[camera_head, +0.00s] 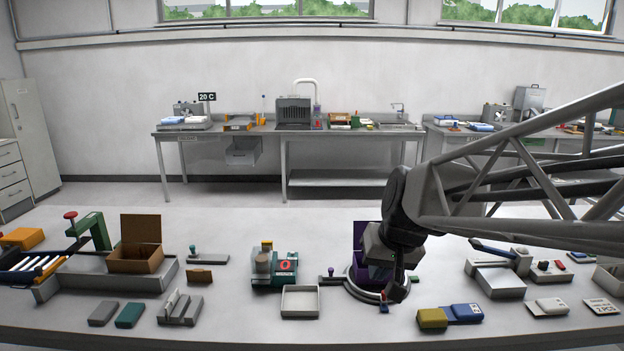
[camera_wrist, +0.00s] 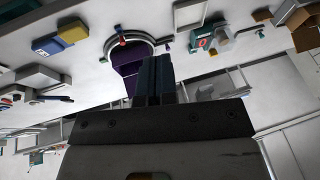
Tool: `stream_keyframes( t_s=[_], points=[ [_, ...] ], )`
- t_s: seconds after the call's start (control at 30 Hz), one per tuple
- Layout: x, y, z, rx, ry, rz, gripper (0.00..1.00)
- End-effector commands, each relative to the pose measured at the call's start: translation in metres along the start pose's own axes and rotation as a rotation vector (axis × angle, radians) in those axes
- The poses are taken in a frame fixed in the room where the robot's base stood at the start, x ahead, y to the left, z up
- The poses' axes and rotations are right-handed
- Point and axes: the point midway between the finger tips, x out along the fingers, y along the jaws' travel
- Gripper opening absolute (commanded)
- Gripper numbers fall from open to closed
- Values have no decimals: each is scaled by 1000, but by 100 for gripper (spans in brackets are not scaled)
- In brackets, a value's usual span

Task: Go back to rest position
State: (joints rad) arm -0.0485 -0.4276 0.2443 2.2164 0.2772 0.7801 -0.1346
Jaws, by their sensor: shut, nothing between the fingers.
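My gripper (camera_head: 393,291) hangs above the right part of the near table, in front of a purple open box (camera_head: 360,262) that it partly hides. Its fingers are shut with nothing between them. In the wrist view my gripper (camera_wrist: 154,60) shows as two dark fingers pressed together, overlapping the purple box (camera_wrist: 126,62). The purple box stands in a round grey ring fixture (camera_head: 350,287) with small coloured knobs. I cannot tell from these frames how high the fingers are above the ring.
Left of the ring are a white tray (camera_head: 300,301), a green device (camera_head: 275,272) and an open brown box (camera_head: 136,258). Right are yellow and blue blocks (camera_head: 449,317) and a grey block (camera_head: 500,282). Bare table lies along the back. A far bench (camera_head: 290,133) stands by the wall.

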Motion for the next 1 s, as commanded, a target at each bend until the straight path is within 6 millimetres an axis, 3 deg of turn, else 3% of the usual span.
stream_keyframes(
  t_s=[0.3,0.5,0.7,1.0],
  points=[
    [-33,35,116,1,-61,128,0],
    [-40,51,168,8,-90,194,0],
    [-42,57,188,11,-101,221,0],
    [-42,58,188,11,-103,223,0]
  ],
)
